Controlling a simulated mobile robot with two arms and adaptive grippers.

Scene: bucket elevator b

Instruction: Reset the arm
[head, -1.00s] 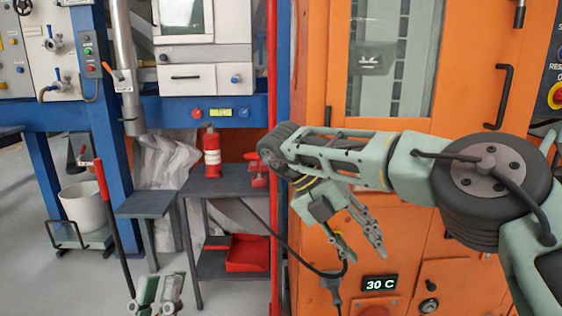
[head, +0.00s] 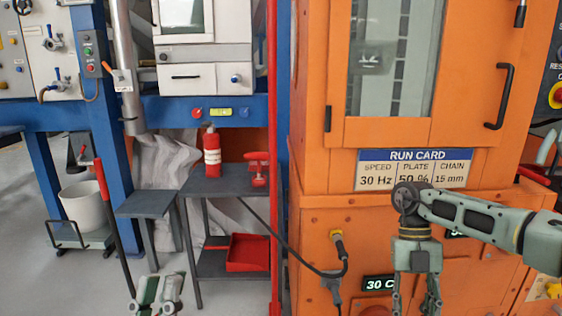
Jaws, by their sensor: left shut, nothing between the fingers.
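My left gripper (head: 157,294) shows at the bottom edge, left of centre, above the grey floor. It is shut with nothing in it, and the frame cuts off its lower part. My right arm comes in from the right edge, with its wrist in front of the orange cabinet (head: 365,221). My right gripper (head: 416,300) points straight down with its fingers apart and orange showing between them. I see nothing held in it, though its fingertips run to the bottom edge.
The run card (head: 415,169) is on the orange cabinet, above my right arm. A grey side table (head: 226,181) holds a fire extinguisher (head: 212,152) and a red clamp-like tool (head: 257,168). A red tray (head: 248,253) sits below.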

